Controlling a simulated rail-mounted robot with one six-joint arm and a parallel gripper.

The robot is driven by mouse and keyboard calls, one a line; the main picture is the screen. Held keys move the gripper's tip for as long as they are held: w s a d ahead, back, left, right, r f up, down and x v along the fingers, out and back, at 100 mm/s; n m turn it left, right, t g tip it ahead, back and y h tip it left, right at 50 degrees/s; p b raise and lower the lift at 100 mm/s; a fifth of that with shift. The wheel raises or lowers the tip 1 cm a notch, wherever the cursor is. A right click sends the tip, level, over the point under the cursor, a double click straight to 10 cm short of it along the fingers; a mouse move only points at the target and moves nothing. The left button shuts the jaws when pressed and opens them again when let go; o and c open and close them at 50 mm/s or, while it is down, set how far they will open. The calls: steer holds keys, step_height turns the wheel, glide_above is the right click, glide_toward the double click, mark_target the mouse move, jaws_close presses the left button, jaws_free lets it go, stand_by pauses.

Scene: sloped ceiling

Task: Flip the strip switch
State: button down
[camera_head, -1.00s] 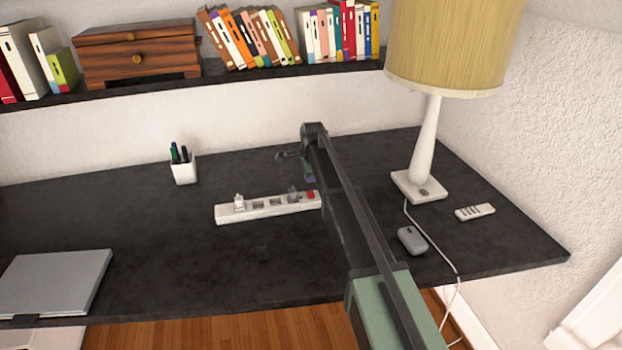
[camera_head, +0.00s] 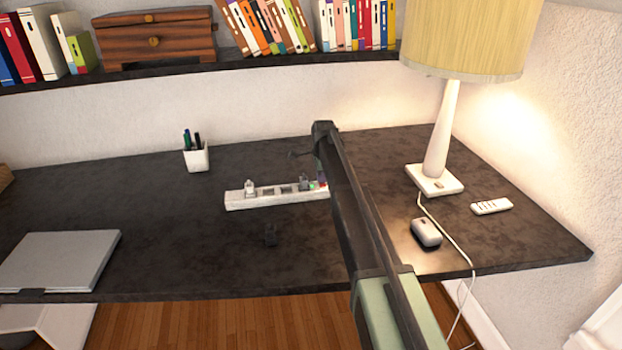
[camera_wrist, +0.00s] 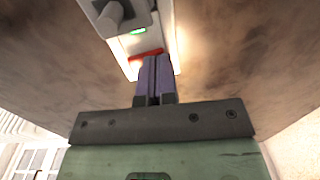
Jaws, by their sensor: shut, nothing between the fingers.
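The white power strip (camera_head: 262,200) lies on the dark desk, with plugs in some of its sockets. It also shows at the top of the wrist view (camera_wrist: 168,30). Its red switch (camera_wrist: 146,54) is at the right end of the strip, with a lit green light (camera_wrist: 138,31) beside it. My gripper (camera_wrist: 154,60) is shut and empty, its purple fingertips right at the red switch. Whether they touch it or sit just above it I cannot tell. In the head view my arm partly hides that end of the strip.
The lamp (camera_head: 438,130) at the right is lit. A pen cup (camera_head: 196,157) stands behind the strip, a laptop (camera_head: 60,261) lies at left. The desk between is mostly clear.

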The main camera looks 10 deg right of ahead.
steer(key=shift+a+f, duration=0.15)
steer(key=shift+f, duration=0.05)
steer(key=shift+s+a, duration=0.15)
steer(key=shift+s, duration=0.6)
step_height(320, 180, up, 14)
steer(key=w+r+p, duration=0.1)
steer(key=w+p, duration=0.2)
steer(key=p, duration=1.2)
steer(key=s+a+n, duration=0.3)
steer(key=s+n, duration=0.6)
steer(key=s, duration=1.2)
steer(key=s+a+n, duration=0.3)
steer(key=s+n, duration=0.6)
steer(key=s, duration=1.2)
steer(key=shift+a+f+g, duration=0.3)
steer(key=shift+a+f, duration=0.05)
steer(key=shift+f, duration=0.05)
